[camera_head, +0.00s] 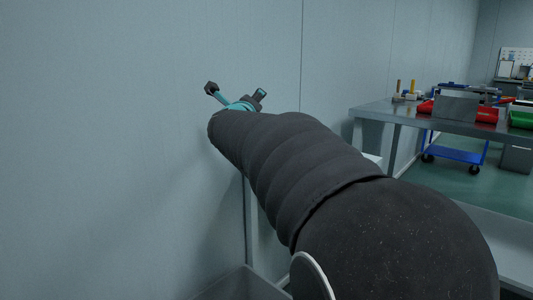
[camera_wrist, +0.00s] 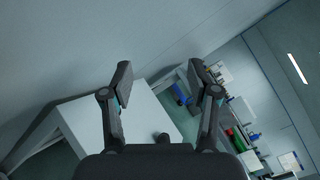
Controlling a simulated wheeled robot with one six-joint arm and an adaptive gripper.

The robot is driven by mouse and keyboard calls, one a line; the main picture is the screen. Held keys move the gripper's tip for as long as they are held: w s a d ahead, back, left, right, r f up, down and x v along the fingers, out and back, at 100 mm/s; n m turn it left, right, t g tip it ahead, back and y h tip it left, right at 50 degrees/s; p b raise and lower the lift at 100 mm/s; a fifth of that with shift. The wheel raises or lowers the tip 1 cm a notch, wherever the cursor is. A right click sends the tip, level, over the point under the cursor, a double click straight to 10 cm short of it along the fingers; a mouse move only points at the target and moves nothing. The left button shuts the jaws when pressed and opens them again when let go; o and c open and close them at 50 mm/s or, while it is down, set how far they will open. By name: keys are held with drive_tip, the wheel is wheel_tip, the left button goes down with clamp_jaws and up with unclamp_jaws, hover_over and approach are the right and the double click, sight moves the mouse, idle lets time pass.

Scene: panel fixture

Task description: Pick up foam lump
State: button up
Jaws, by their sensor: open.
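My gripper (camera_head: 236,91) is at the far end of my dark arm, in front of the grey wall. In the wrist view my gripper (camera_wrist: 160,78) shows its two fingers spread wide apart with nothing between the tips. I cannot make out a foam lump for certain in either view. A small dark rounded shape shows low between the fingers in the wrist view, and I cannot tell whether it is the lump or part of my gripper. My arm hides much of the middle of the head view.
A pale flat surface (camera_wrist: 88,122) lies below my gripper in the wrist view. The grey wall (camera_head: 110,130) is close on the left. At right stand a metal workbench (camera_head: 385,110) with red bins (camera_head: 487,115) and a green bin (camera_head: 521,118), and a blue cart (camera_head: 455,154).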

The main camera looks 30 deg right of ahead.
drive_tip(key=d+f+m+g+h, duration=0.35)
drive_tip(key=d+m+g, duration=0.35)
drive_tip(key=d+m, duration=0.35)
drive_tip(key=s+d+f+m+g, duration=0.1)
drive_tip(key=f+m+g, duration=0.1)
drive_tip(key=m+g, duration=0.1)
drive_tip(key=s+d+f+m+g+y, duration=0.1)
drive_tip(key=s+d+f+m+g, duration=0.1)
drive_tip(key=m, duration=0.3)
drive_tip(key=s+d+f+m+g+y+p, duration=0.1)
drive_tip(key=s+f+m+g, duration=0.1)
drive_tip(key=f+m+g, duration=0.2)
drive_tip(key=shift+s+d+f+g, duration=0.1)
drive_tip(key=shift+d+f+g, duration=0.1)
drive_tip(key=shift+d+g, duration=0.1)
drive_tip(key=shift+s+d+f, duration=0.15)
drive_tip(key=shift+d+f, duration=0.1)
drive_tip(key=x, duration=0.7)
drive_tip(key=shift+a, duration=0.1)
drive_tip(key=shift+b+x, duration=0.6)
drive_tip(key=shift+x, duration=2.6)
drive_tip(key=shift+s+r, duration=0.15)
drive_tip(key=shift+r, duration=0.05)
drive_tip(key=c, duration=0.6)
